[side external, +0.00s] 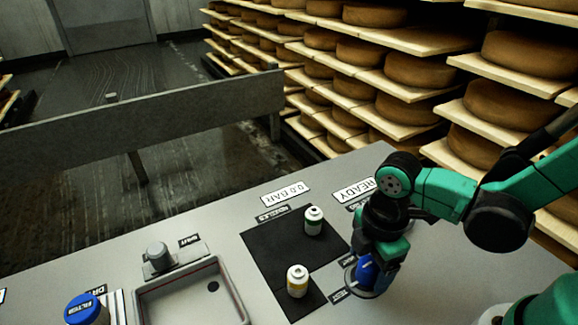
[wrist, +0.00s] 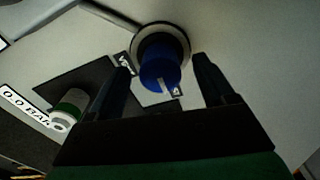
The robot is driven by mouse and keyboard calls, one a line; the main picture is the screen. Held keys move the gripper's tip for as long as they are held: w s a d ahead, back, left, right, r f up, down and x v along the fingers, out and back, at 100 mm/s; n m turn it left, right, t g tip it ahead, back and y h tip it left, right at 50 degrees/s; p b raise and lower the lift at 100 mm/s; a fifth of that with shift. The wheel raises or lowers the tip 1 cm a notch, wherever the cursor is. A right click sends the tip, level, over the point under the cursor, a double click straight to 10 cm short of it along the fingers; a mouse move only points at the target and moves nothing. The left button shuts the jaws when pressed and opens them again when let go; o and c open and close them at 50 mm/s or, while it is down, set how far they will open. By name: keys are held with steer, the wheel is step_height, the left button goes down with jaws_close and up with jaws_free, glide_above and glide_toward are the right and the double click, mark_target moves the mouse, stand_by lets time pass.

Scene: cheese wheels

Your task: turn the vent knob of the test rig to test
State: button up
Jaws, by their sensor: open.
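The blue vent knob (wrist: 158,72) sits on a round grey base in the wrist view, with a white pointer mark on its face. It also shows in the side view (side external: 366,270), partly covered by my gripper. My gripper (wrist: 164,82) is open, with one dark finger on each side of the knob. I cannot tell whether either finger touches it. In the side view my gripper (side external: 372,262) points down over the knob. A small label (side external: 343,294) lies beside the knob's base, and a "READY" sign (side external: 355,191) stands behind the arm.
On a black mat (side external: 265,238) stand a white-and-green canister (side external: 313,221) and a white-and-yellow canister (side external: 297,281). A "0.0 BAR" sign (side external: 286,193) is behind them. A sunken basin (side external: 195,297), a grey knob (side external: 158,256) and a blue-capped filter jar (side external: 86,309) are at left.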

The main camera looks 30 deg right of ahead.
mark_target(370, 262)
steer(key=shift+r, duration=2.55)
steer(key=w+d+r+m+t, duration=0.4)
steer(key=d+r+m+t, duration=0.2)
steer(key=m, duration=1)
steer(key=shift+w+d+r+t, duration=0.25)
steer(key=shift+d+t, duration=0.35)
steer(key=shift+d, duration=0.45)
steer(key=shift+f, duration=0.1)
